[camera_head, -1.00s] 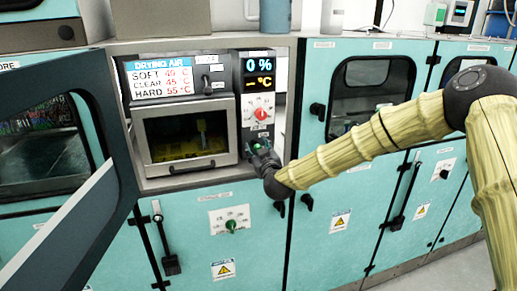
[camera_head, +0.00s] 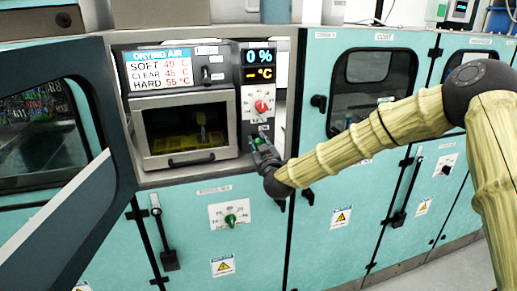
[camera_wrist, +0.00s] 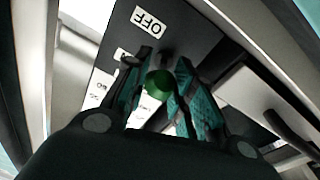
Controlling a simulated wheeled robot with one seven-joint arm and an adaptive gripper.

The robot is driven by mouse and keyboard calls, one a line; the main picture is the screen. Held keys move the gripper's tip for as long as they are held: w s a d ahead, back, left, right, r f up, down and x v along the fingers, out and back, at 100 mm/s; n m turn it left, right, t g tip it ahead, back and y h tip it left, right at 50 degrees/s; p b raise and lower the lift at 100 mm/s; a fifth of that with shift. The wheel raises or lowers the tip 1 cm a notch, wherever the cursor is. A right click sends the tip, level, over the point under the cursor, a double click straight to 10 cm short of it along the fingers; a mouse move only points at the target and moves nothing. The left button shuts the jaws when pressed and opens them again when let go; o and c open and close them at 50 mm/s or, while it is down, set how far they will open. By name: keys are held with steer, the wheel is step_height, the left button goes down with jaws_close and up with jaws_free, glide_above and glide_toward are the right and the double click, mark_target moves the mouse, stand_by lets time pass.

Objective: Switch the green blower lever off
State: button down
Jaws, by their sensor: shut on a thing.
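The green blower lever (camera_wrist: 158,84) shows in the wrist view as a rounded green knob between the fingers of my gripper (camera_wrist: 160,95). A white label reading OFF (camera_wrist: 149,21) is on the dark panel beside it, upside down in this view. In the head view my gripper (camera_head: 262,145) is at the lower part of the dark control panel (camera_head: 258,103), below the red knob (camera_head: 262,106). It is shut on the lever, and only a little green shows there because the fingers cover most of it.
The dryer box (camera_head: 187,130) with its window and handle is just left of my gripper. A dark-framed door (camera_head: 70,225) stands open at the left. A green knob (camera_head: 231,219) sits on the teal cabinet below.

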steer(key=shift+w+f+t+y+b, duration=0.1)
steer(key=shift+f+t+y+b, duration=0.75)
steer(key=shift+b, duration=3.15)
steer(key=shift+f+t+h+b, duration=0.1)
steer(key=shift+t+h+b, duration=0.15)
steer(key=shift+t+b, duration=0.6)
steer(key=c, duration=1.1)
jaws_free()
steer(key=shift+c, duration=0.2)
